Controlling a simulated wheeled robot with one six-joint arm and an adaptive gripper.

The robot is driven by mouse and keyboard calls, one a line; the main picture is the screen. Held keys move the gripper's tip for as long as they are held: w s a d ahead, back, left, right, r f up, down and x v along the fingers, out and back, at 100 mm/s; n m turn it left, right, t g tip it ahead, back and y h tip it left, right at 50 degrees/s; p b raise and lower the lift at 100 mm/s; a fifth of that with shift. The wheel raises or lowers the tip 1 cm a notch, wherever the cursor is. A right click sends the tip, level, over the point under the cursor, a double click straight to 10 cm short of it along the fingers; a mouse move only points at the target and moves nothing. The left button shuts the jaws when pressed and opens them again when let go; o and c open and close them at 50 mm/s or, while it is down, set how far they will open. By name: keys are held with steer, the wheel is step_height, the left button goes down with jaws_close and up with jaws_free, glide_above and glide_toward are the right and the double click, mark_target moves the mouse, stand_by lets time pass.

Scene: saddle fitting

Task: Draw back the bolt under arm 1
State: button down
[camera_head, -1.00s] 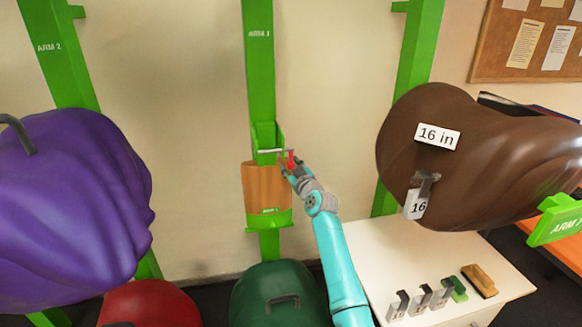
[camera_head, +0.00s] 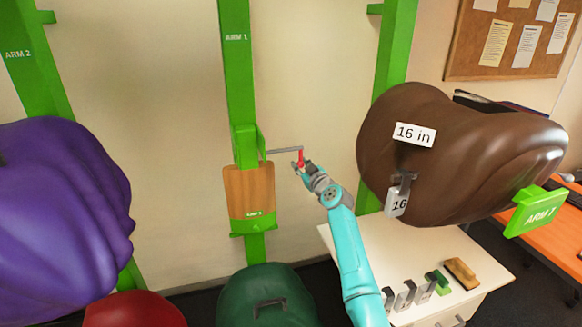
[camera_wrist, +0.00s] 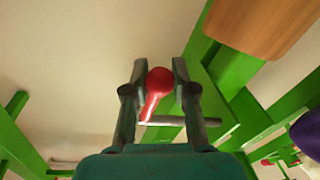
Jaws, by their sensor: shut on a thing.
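The bolt (camera_head: 284,150) is a grey rod that sticks out to the right from the green bracket (camera_head: 246,145) on the post marked ARM 1. Its red handle (camera_head: 301,158) is at the rod's right end. My gripper (camera_head: 301,167) is shut on the red handle, clear of the post. In the wrist view the red handle (camera_wrist: 157,88) is between the two fingers, and the grey rod (camera_wrist: 170,121) runs right towards the green bracket. A wooden board (camera_head: 250,190) is below the bracket, in a green holder. The rod's inner end is hidden in the bracket.
A brown saddle (camera_head: 450,150) tagged 16 in is to the right of my arm. A purple saddle (camera_head: 60,220) is at the left, a green one (camera_head: 265,290) below. A white cabinet (camera_head: 470,250) bears several small gauges. The wall between bolt and brown saddle is clear.

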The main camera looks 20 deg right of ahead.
steer(key=c, duration=0.9)
jaws_free()
steer(key=s, duration=0.4)
steer(key=s+d, duration=0.1)
steer(key=s, duration=0.3)
steer(key=s+d, duration=0.1)
steer(key=s, duration=0.3)
steer(key=shift+f, duration=0.15)
